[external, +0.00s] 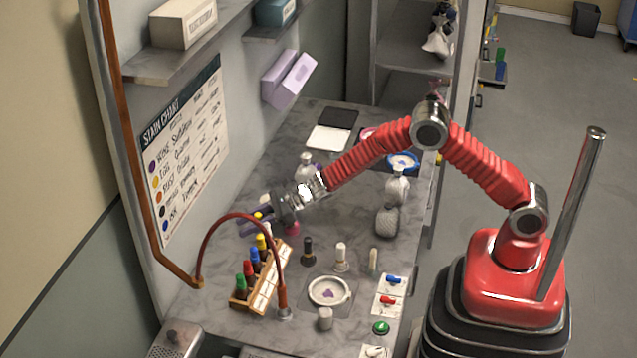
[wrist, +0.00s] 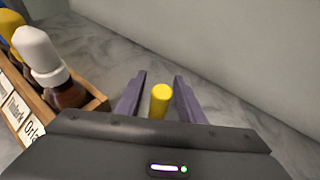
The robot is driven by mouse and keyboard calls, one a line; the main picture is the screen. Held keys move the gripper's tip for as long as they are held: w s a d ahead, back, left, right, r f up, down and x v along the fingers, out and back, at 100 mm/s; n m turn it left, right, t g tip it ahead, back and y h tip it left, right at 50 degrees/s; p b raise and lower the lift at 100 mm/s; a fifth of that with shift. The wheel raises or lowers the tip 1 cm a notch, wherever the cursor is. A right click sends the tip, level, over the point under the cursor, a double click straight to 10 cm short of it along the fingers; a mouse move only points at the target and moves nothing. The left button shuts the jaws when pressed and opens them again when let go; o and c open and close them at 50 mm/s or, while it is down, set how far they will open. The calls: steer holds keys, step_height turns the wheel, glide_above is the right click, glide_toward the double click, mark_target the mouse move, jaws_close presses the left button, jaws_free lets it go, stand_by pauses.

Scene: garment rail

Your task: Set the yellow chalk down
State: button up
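The yellow chalk (wrist: 160,101) is a short yellow cylinder seen between the two purple fingers of my gripper (wrist: 161,92) in the wrist view. A narrow gap shows beside the chalk, so the fingers look open around it. Its lower end is hidden behind the gripper's body, so I cannot tell whether it touches the bench. In the external view, my gripper (external: 257,219) is low over the back left of the bench, near the wall. A small yellow spot between its fingers there looks like the chalk.
A wooden rack (external: 264,289) of colour-capped bottles stands close by; its end shows at left in the wrist view (wrist: 97,101). A red curved hose (external: 237,216) arches over the rack. Bare grey bench lies beyond the fingers.

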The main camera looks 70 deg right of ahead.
steer(key=shift+r, duration=0.15)
steer(key=shift+s+d+r, duration=0.25)
steer(key=shift+s+d, duration=0.1)
steer(key=shift+s, duration=0.15)
steer(key=v, duration=1)
steer(key=shift+s+d, duration=0.15)
steer(key=shift+s, duration=0.2)
steer(key=s+a+r+n+g+y, duration=0.1)
steer(key=s+a+r+n+g, duration=0.2)
steer(key=s+r+n, duration=0.65)
steer(key=s+a+r+n+g, duration=0.2)
steer(key=s+a+r+n, duration=0.4)
steer(key=s, duration=0.7)
steer(key=s+d+n+h, duration=0.4)
steer(key=s+d+n, duration=0.3)
steer(key=s, duration=0.4)
steer(key=s+d+n+h, duration=0.4)
steer(key=s+d+n, duration=0.3)
steer(key=s+d, duration=0.2)
steer(key=s, duration=0.2)
steer(key=shift+s+d+f+g, duration=0.15)
steer(key=shift+s+d+g, duration=0.2)
steer(key=shift+g, duration=0.05)
